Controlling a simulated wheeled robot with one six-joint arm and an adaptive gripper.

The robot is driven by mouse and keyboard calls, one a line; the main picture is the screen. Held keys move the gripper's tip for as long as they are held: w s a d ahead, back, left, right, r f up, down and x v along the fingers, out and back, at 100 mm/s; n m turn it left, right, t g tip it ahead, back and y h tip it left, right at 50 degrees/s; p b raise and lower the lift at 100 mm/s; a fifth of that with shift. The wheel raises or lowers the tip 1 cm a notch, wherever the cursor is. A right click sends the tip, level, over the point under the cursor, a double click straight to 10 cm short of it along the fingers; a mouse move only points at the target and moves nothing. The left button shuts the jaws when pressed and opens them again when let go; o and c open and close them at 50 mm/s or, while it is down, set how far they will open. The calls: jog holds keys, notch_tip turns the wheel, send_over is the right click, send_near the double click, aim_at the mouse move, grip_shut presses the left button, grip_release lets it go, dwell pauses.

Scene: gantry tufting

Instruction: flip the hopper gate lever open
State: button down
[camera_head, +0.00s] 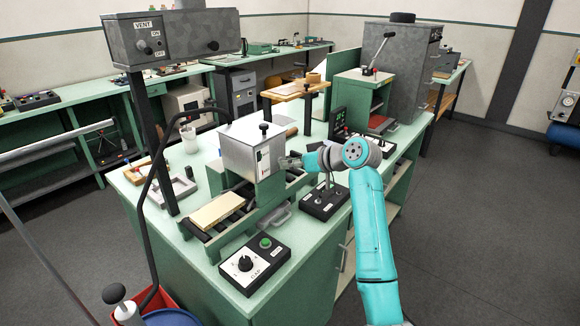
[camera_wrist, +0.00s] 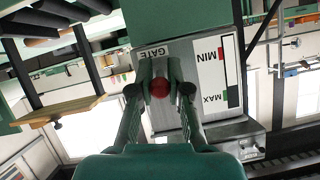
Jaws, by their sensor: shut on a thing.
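The hopper is a silver metal box (camera_head: 248,150) on a green stand over the roller conveyor. Its side panel (camera_wrist: 205,68) appears upside down in the wrist view, with the words GATE, MIN and MAX and a coloured scale. The gate lever's red knob (camera_wrist: 160,88) is in front of the panel under the word GATE. My gripper (camera_head: 286,162) is at the right side of the hopper. In the wrist view its two fingers are shut on the knob from both sides. The lever's shaft is hidden, so its angle cannot be told.
A tan board (camera_head: 217,210) lies on the conveyor to the left. A dial box (camera_head: 250,266) with a green button stands at the bench's front, and a black switch box (camera_head: 325,201) stands below my gripper. The VENT box (camera_head: 172,38) hangs on a black post. Floor at right is clear.

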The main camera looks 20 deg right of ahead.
jog(key=shift+w+r+g+h, duration=0.1)
jog(key=shift+r+g+h, duration=0.3)
jog(key=shift+g+h, duration=0.45)
jog(key=shift+g, duration=0.35)
jog(key=c, duration=1.2)
grip_release()
jog(key=v, duration=1.2)
jog(key=shift+f, duration=0.1)
